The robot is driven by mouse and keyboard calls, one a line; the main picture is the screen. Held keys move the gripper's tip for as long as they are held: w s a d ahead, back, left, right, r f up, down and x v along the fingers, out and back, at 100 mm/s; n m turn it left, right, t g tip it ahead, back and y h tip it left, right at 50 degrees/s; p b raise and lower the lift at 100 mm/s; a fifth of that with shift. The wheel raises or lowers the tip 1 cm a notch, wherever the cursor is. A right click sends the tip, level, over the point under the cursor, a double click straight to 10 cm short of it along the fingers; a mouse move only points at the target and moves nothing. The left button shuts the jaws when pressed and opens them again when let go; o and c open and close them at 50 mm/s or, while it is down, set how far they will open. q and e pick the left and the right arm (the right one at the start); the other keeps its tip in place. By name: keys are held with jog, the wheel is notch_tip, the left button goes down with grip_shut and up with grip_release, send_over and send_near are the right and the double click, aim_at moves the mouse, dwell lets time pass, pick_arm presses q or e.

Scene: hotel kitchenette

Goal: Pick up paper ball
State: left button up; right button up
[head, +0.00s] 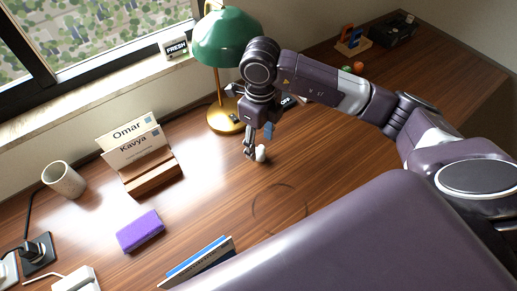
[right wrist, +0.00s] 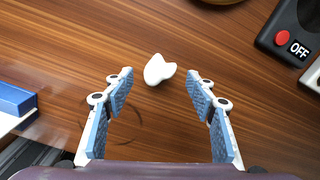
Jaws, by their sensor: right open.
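The paper ball is a small white lump (head: 260,153) on the brown wooden desk, near the middle of the head view. In the right wrist view the paper ball (right wrist: 158,70) lies just beyond the fingertips, roughly centred between them. My right gripper (head: 258,142) points down close over the ball. Its blue-padded fingers are spread with nothing between them, as the right wrist view (right wrist: 160,90) also shows. I cannot tell the exact gap between the fingers and the ball. My left gripper does not show.
A green lamp (head: 225,40) with a gold base stands just behind the gripper. A card holder (head: 152,173), a cup (head: 64,180) and a purple sponge (head: 140,231) are to the left. A dark box marked OFF (right wrist: 285,35) lies right in the wrist view. Desk around the ball is clear.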

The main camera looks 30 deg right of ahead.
aim_at(259, 148)
notch_tip(259, 148, down, 4)
jog(key=shift+w+a+f+p, duration=0.1)
jog(key=shift+w+f+p, duration=0.05)
jog(key=shift+p, duration=0.15)
jog(key=c, duration=0.7)
jog(key=shift+c, duration=0.2)
